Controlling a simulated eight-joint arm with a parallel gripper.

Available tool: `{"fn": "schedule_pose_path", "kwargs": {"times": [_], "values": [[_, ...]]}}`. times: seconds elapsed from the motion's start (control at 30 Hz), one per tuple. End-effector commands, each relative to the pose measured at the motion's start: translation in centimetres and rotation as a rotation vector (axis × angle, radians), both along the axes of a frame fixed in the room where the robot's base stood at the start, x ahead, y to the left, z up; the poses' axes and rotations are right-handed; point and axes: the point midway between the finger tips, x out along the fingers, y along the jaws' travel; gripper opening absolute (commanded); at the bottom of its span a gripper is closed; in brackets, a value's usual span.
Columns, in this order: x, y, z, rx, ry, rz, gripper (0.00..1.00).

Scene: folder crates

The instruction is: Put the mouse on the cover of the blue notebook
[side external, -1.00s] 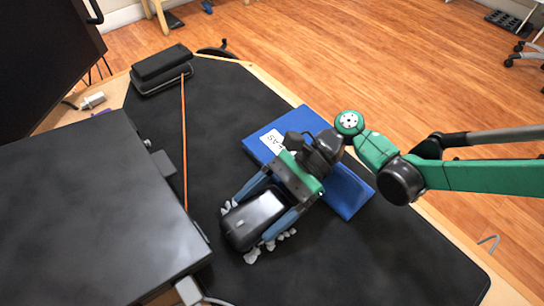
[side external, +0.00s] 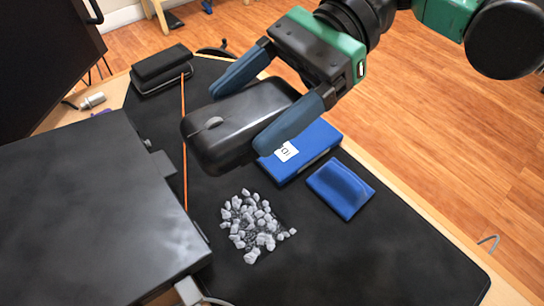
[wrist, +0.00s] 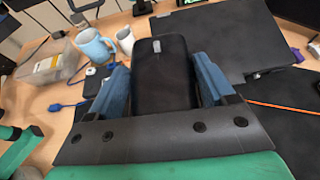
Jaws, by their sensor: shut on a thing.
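The black mouse (side external: 232,118) is held between the blue fingers of my gripper (side external: 240,117), well above the mat. In the wrist view the mouse (wrist: 163,80) fills the space between the fingers of my gripper (wrist: 162,75). A blue notebook-like block (side external: 313,143) with a white label lies on the mat below and right of the mouse in the side view, partly hidden by a finger. A smaller blue piece (side external: 341,188) lies apart from it, nearer the mat's right edge. I cannot tell which of the two is the blue notebook.
Grey pebbles (side external: 258,224) are heaped on the black mat (side external: 365,255). A large dark box (side external: 90,205) stands at left, beside an orange cord (side external: 184,150). A black case (side external: 162,68) lies at the back. The wrist view shows a blue mug (wrist: 93,47) and a clear bin (wrist: 48,65).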

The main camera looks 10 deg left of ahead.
Motion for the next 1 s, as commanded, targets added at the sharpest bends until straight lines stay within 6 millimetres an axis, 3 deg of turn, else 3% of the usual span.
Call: {"fn": "schedule_pose_path", "kwargs": {"times": [0.3, 0.4, 0.53, 0.67, 1.0], "values": [[10.2, -2.7, 1.9, -0.007, -0.004, -0.525, 0.2], [12.5, -3.8, 2.3, -0.002, -0.001, -0.647, 0.2], [14.0, -4.5, 1.6, 0.002, 0.0, -0.72, 0.2], [14.1, -4.6, -1.2, 0.002, 0.0, -0.725, 0.2], [14.0, -4.5, -11.0, 0.003, 0.0, -0.722, 0.2]]}}
